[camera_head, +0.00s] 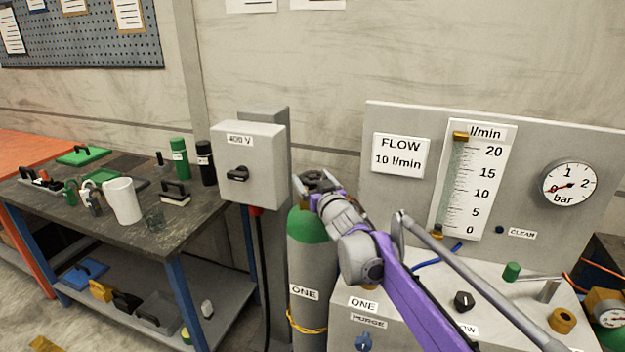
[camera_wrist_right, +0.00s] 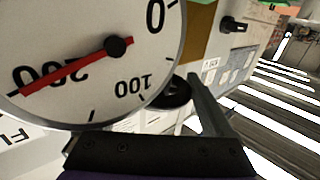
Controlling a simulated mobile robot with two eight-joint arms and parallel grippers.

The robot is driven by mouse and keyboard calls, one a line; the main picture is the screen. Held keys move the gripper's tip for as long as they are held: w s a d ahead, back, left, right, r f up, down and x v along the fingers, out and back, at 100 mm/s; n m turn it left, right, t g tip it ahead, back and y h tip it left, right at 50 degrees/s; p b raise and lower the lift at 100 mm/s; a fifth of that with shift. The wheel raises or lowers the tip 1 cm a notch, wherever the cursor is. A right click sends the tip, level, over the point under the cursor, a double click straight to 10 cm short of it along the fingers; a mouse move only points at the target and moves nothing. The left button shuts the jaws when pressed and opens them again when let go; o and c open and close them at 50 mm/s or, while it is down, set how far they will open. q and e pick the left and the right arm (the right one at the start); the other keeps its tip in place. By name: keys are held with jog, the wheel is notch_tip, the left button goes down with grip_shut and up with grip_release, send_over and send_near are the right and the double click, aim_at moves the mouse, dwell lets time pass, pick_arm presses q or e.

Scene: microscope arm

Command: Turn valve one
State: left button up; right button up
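The green-topped gas cylinder (camera_head: 307,262) labelled ONE stands upright left of the grey panel. Its dark valve handwheel (camera_head: 318,180) is at the top, partly covered by my right gripper (camera_head: 316,188). In the right wrist view, a black round handwheel (camera_wrist_right: 172,92) shows beside one grey finger (camera_wrist_right: 212,108). The other finger is hidden behind a large round gauge (camera_wrist_right: 85,55). The fingers are at the handwheel, but I cannot tell whether they grip it. The gauge's red needle lies near 200. My left gripper is out of view.
A grey switch box (camera_head: 252,165) marked 400 V is close left of the cylinder. A flow panel (camera_head: 390,200) with a scale and a bar dial (camera_head: 568,184) stands right. A cluttered workbench (camera_head: 140,238) is at left. A yellow strap (camera_head: 305,328) crosses the cylinder.

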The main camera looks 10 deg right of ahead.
jog(key=c, duration=0.4)
jog(key=shift+d+n+y+b, duration=0.1)
jog(key=shift+n+y+b, duration=0.6)
jog(key=shift+y+b, duration=0.3)
jog(key=shift+n+g+y+b, duration=0.4)
jog(key=shift+n+y, duration=0.2)
jog(key=shift+y, duration=0.4)
jog(key=n+g+y+p, duration=0.1)
jog(key=n+y, duration=0.1)
jog(key=y, duration=0.1)
jog(key=shift+r+y, duration=0.1)
jog(key=shift+y, duration=0.2)
jog(key=shift+n+g+y, duration=0.5)
jog(key=shift+n+g, duration=0.1)
jog(key=o, duration=1.1)
jog(key=shift+c, duration=0.2)
jog(key=shift+s, duration=0.15)
